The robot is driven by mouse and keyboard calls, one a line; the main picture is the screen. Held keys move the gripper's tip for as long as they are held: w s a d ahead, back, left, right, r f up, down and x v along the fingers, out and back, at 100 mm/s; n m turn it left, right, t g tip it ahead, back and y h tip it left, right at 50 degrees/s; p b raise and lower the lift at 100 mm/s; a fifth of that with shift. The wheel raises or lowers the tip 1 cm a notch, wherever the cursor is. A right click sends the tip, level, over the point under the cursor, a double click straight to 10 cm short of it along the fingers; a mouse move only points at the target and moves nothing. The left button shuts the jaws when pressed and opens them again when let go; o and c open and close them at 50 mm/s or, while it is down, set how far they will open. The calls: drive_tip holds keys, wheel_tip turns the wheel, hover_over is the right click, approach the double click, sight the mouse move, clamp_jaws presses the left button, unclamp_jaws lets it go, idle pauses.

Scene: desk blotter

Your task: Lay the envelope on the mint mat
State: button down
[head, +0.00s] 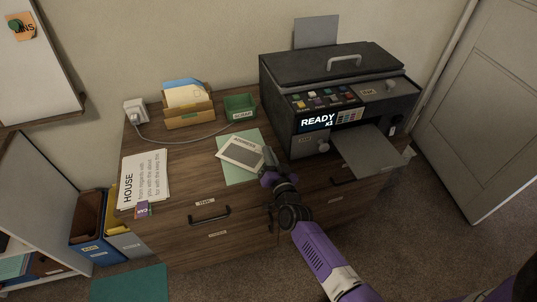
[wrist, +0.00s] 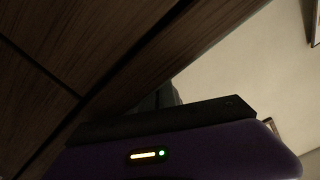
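The mint mat (head: 234,175) lies on the wooden cabinet top, left of the printer. A pale, flat piece with a grey panel, which looks like the envelope (head: 241,152), lies tilted over the mat and covers its middle. Its lower right corner is close to my gripper (head: 267,168), at the mat's right edge. In the head view I cannot tell whether the fingers touch or grip it. The wrist view shows a dark bar and my purple housing, with no envelope visible and the fingers unclear.
The printer (head: 340,95) stands at the right, its output tray (head: 368,152) jutting forward. A wooden letter holder (head: 190,117) and green tray (head: 240,106) stand behind the mat. Papers headed HOUSE (head: 145,178) lie at the left. A cable crosses behind; bare wood lies left of the mat.

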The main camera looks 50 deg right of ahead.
drive_tip(key=shift+f, duration=0.2)
drive_tip(key=c, duration=1.7)
unclamp_jaws()
drive_tip(key=shift+r, duration=0.1)
drive_tip(key=shift+s+a+r, duration=0.1)
drive_tip(key=shift+r, duration=0.05)
drive_tip(key=v, duration=1.2)
drive_tip(key=shift+p, duration=0.45)
drive_tip(key=s+a+r+n+y, duration=0.4)
drive_tip(key=s+a, duration=0.5)
drive_tip(key=s+a+r+n+y, duration=0.3)
drive_tip(key=s+a+r+n, duration=0.1)
drive_tip(key=s+a, duration=0.5)
drive_tip(key=s+a+r+n+y, duration=0.3)
drive_tip(key=s+r+n, duration=0.1)
drive_tip(key=s+r, duration=0.2)
drive_tip(key=shift+r, duration=0.85)
